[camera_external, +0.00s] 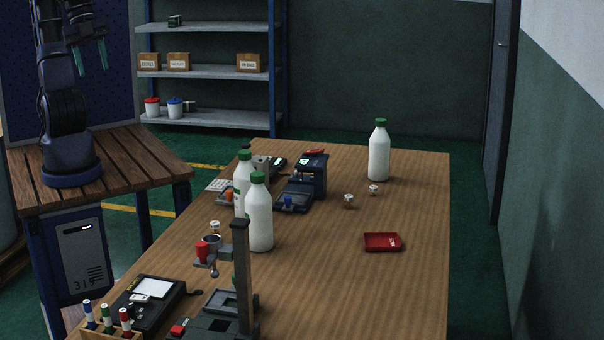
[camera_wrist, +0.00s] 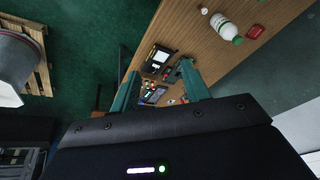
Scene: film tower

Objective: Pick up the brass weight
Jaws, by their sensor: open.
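I cannot clearly make out a brass weight. Two small pale-and-amber pieces, one nearer (camera_external: 348,201) and one farther (camera_external: 373,190), stand on the wooden table (camera_external: 330,290); they are too small to identify. A similar small piece (camera_external: 215,227) stands by the left edge. A grey piece (camera_external: 214,269) shows below the cup holder of a dark stand (camera_external: 242,280). My gripper (camera_external: 91,60) is raised at the upper left, away from the table, with its teal fingers apart and empty. In the wrist view my open gripper (camera_wrist: 159,72) has the table beyond it.
White green-capped bottles stand at the left (camera_external: 258,215) and far right (camera_external: 379,152). A red tray (camera_external: 382,242) lies right of centre. A dark blue device (camera_external: 312,174), a black scale-like device (camera_external: 150,298) and a marker rack (camera_external: 107,322) line the left. The front right tabletop is clear.

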